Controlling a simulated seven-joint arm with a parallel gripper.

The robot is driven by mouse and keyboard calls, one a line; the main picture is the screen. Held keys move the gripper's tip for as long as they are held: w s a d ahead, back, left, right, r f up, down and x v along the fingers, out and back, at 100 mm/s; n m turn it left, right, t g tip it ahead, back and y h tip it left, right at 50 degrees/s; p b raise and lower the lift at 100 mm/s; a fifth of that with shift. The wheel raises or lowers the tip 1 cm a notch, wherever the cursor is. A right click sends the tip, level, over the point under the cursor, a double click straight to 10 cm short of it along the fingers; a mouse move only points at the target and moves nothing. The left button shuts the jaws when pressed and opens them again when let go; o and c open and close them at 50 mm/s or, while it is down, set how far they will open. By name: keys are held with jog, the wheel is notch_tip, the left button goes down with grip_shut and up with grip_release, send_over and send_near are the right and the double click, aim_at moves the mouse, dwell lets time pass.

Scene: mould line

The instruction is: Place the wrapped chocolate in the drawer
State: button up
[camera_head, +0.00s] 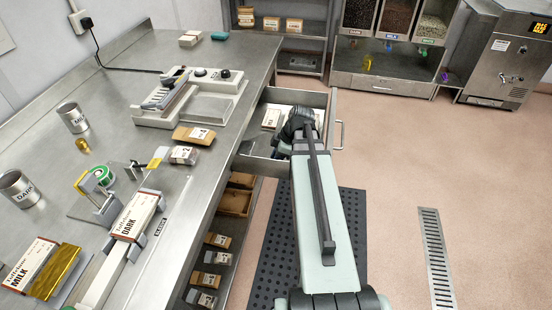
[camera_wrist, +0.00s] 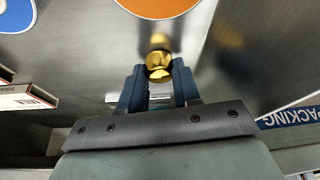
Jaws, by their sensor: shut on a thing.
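The wrapped chocolate (camera_wrist: 158,66) is a small gold ball in the wrist view. My gripper (camera_wrist: 158,80) is shut on it, with a blue finger on either side. Its reflection shows close beyond it on a shiny metal surface; I cannot tell whether it touches. In the head view the drawer (camera_head: 333,105) is pulled out from under the counter. My arm reaches down into it, and the arm hides the fingers and the held chocolate there.
A white carton (camera_head: 271,118) lies in the drawer; orange (camera_wrist: 158,6) and blue (camera_wrist: 15,14) discs show in the wrist view. Another gold piece (camera_head: 82,145) is on the counter, near a MILK can (camera_head: 73,117). Open shelves with boxes (camera_head: 210,258) are below the counter.

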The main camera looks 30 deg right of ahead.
jog(key=shift+f, duration=0.15)
jog(key=o, duration=1)
jog(key=v, duration=1.2)
jog(key=shift+r, duration=0.2)
